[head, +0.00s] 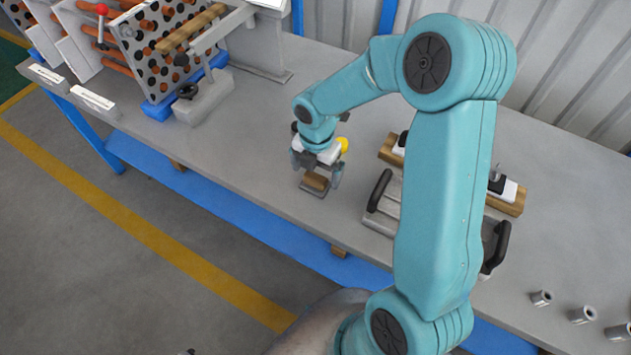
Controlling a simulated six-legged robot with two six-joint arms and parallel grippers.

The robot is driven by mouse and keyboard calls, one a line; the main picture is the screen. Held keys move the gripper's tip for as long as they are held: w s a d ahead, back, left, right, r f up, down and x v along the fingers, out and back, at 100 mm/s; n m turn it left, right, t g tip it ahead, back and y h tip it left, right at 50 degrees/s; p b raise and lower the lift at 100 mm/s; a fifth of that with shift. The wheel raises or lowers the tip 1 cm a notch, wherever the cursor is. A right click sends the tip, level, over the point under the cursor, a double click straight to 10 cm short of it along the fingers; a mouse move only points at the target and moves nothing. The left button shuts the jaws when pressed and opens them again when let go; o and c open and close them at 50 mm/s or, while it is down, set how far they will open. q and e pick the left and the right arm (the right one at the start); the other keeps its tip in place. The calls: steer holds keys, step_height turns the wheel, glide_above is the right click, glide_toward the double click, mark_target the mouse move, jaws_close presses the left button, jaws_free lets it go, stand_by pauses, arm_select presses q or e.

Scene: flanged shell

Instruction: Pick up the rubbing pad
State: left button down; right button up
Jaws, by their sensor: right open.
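The jaws are open. I cannot tell whether the fingers touch the pad. The gripper body hides the pad's upper part. My left gripper is not in view.
A rack with perforated plates and brown rods (160,45) stands at the back left. A grey plate with black handles (380,222) sits right of the gripper, partly hidden by my arm. Bare bench lies left of the gripper.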

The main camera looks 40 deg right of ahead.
mark_target(315, 177)
step_height(315, 177, down, 3)
steer(key=shift+a+r, duration=0.1)
steer(key=shift+a, duration=0.05)
steer(key=shift+f, duration=0.5)
steer(key=shift+r, duration=0.1)
steer(key=shift+c, duration=0.7)
steer(key=c, duration=1)
steer(key=shift+o, duration=0.2)
step_height(315, 177, up, 20)
steer(key=p, duration=0.1)
steer(key=shift+p, duration=0.4)
